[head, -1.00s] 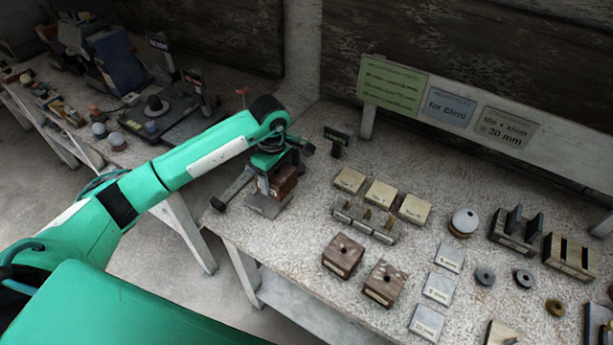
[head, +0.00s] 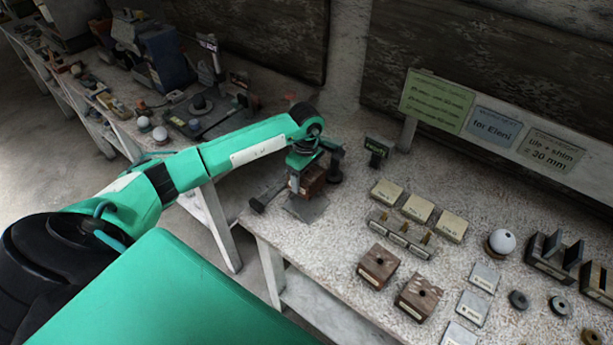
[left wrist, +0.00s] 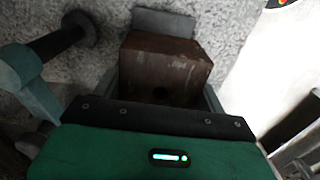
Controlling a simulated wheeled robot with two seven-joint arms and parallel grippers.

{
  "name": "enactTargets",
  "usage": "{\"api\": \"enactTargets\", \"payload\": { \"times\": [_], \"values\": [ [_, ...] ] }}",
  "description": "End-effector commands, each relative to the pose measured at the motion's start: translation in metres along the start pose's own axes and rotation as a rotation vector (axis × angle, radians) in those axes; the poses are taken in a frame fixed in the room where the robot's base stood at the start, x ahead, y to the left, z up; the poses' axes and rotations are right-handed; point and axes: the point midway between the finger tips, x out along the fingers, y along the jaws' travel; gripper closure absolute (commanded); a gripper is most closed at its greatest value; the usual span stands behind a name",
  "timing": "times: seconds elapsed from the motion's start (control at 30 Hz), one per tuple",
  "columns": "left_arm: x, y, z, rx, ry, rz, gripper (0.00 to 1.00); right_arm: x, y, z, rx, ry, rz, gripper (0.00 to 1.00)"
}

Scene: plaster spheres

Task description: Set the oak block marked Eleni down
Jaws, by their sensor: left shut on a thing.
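My left gripper (head: 305,178) is shut on a dark brown wooden block (head: 314,180) near the left corner of the bench. The block also shows between the fingers in the left wrist view (left wrist: 165,62), with a dark hole in its face. I read no name on it. A flat grey plate (head: 306,208) lies at the block's foot, and part of it shows past the block in the left wrist view (left wrist: 165,22). I cannot tell whether the block touches the plate. My right gripper is not in view.
Two similar holed blocks (head: 378,265) (head: 419,297) stand to the right on the speckled bench. Pale blocks (head: 418,208), a white ball (head: 501,242) and slotted holders (head: 553,256) lie beyond. Dark knobbed pieces (head: 258,204) flank the plate. A sign (head: 492,128) reads "for Eleni".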

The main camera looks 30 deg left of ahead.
Motion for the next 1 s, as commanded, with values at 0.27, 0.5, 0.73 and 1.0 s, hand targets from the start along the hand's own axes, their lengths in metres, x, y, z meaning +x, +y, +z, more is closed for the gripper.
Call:
{"api": "enactTargets", "payload": {
  "times": [0.27,0.5,0.73,1.0],
  "values": [
    [0.030,0.000,0.000,0.000,0.001,0.001,0.59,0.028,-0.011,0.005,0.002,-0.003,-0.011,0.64],
    [0.053,0.000,0.000,0.001,0.001,0.001,0.59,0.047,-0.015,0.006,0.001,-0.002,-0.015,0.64],
    [0.056,0.000,0.000,0.001,0.000,0.001,0.59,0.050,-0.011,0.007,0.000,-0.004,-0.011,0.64],
    [0.056,0.000,0.000,0.001,0.001,0.001,0.59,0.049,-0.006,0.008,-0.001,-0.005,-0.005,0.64]
  ]
}}
